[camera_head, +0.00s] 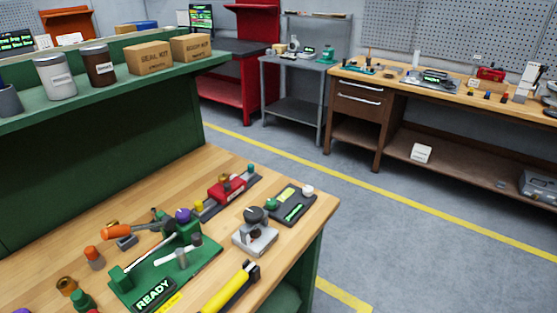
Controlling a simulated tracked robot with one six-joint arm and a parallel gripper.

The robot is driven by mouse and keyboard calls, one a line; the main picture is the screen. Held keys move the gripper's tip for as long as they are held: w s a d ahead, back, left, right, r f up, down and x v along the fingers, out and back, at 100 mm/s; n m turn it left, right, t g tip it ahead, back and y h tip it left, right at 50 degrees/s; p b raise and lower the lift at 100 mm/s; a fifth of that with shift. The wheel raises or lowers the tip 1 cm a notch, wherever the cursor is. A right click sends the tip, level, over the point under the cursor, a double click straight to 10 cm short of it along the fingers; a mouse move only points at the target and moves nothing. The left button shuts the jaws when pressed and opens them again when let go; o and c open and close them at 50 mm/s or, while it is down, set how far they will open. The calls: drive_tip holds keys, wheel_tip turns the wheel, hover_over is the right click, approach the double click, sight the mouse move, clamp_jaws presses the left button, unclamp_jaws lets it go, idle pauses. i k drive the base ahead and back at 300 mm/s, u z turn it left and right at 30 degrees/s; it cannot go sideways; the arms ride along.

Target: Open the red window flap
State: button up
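I cannot pick out a red window flap for certain. A small red block-like device (228,188) sits on a dark grey base towards the back of the near wooden bench top, with a yellow piece at its left and a green knob near its right end. Whether any part of it is a flap, open or shut, is too small to tell. A green fixture (205,252) with a lit READY display (154,294) stands on the bench in front of it. My gripper does not show in this view.
A grey metal block with a dark knob (256,236) and a black device with a green display (292,205) stand near the bench's right edge. A yellow and black tool (232,287) lies in front. A green shelf (120,84) rises behind. The floor (400,240) at right is clear.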

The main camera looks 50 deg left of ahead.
sight(229, 188)
drive_tip(key=i, duration=2.3)
drive_tip(key=u, duration=3.05)
